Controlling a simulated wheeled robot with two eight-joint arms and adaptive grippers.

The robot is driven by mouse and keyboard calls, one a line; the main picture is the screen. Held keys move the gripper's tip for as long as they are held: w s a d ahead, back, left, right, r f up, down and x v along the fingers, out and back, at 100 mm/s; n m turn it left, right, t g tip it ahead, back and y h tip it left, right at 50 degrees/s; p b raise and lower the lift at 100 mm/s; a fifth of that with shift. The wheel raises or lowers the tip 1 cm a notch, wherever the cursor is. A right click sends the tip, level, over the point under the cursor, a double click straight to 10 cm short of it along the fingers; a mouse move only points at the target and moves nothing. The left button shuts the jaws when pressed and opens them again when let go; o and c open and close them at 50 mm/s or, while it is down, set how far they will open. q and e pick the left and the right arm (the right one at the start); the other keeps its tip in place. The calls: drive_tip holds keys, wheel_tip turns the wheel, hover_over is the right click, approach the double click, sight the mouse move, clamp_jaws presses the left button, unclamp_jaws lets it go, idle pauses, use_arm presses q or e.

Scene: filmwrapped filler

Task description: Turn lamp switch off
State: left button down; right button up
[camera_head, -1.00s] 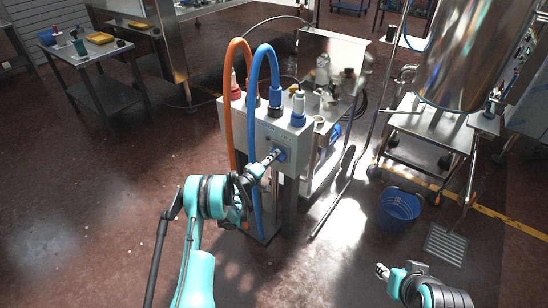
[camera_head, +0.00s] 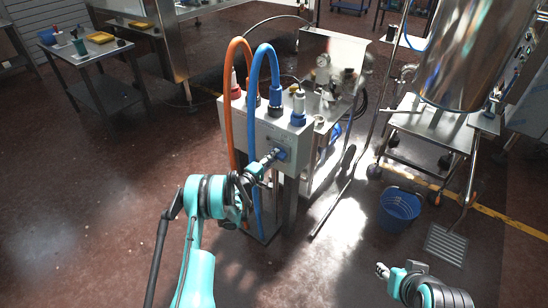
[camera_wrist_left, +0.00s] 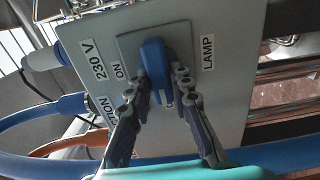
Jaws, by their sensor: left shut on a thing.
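The lamp switch is a blue rotary knob (camera_wrist_left: 154,58) on a square grey plate in the left wrist view. A "LAMP" label (camera_wrist_left: 208,52) is on its right and an "ON" label (camera_wrist_left: 117,71) on its left. The knob's long side runs roughly up and down in that view, with a pale mark near its lower end. My left gripper (camera_wrist_left: 161,84) is shut on the knob, one finger on each side. In the head view this gripper (camera_head: 273,157) is at the front of the grey control box (camera_head: 251,127). My right gripper (camera_head: 382,270) is low at the right, away from the box; its jaw opening is unclear.
An orange hose (camera_head: 228,105) and a blue hose (camera_head: 253,100) loop down close beside my left gripper. A blue bucket (camera_head: 399,207) stands on the floor to the right, near a steel tank (camera_head: 463,60).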

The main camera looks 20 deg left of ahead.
use_arm(q)
drive_tip(key=c, duration=1.4)
unclamp_jaws()
drive_tip(key=shift+o, duration=0.2)
drive_tip(key=shift+s, duration=0.15)
drive_tip(key=v, duration=0.7)
drive_tip(key=shift+s+r, duration=0.1)
